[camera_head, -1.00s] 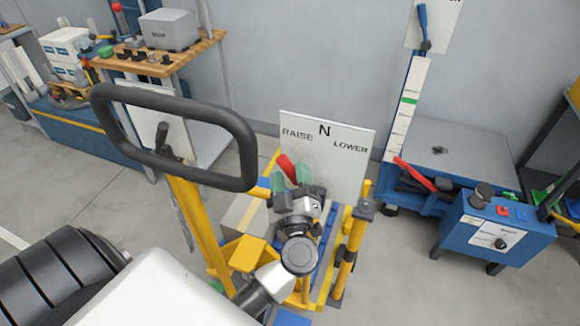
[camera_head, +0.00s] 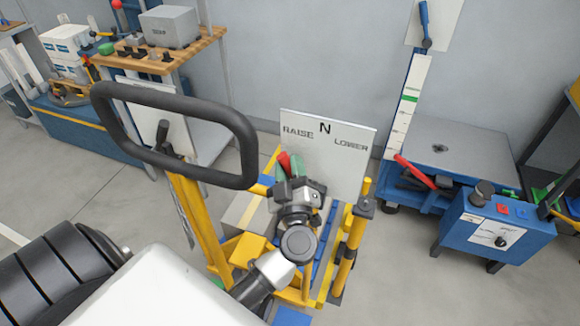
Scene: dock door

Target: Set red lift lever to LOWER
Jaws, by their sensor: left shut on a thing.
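The red lift lever (camera_head: 284,161) stands in front of a white plate (camera_head: 345,160) marked RAISE, N and LOWER. Its red end shows below the RAISE side, left of N; its lower part is hidden. My left gripper (camera_head: 290,167), with green fingertips, is shut on the lever, with a finger on either side of it. My right gripper is not in view.
A black loop handle (camera_head: 175,88) on a yellow post stands left of my left arm. A blue lift table (camera_head: 455,150) with another red lever (camera_head: 414,172) and a blue control box (camera_head: 495,232) stand at the right. A wooden shelf (camera_head: 165,64) is behind.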

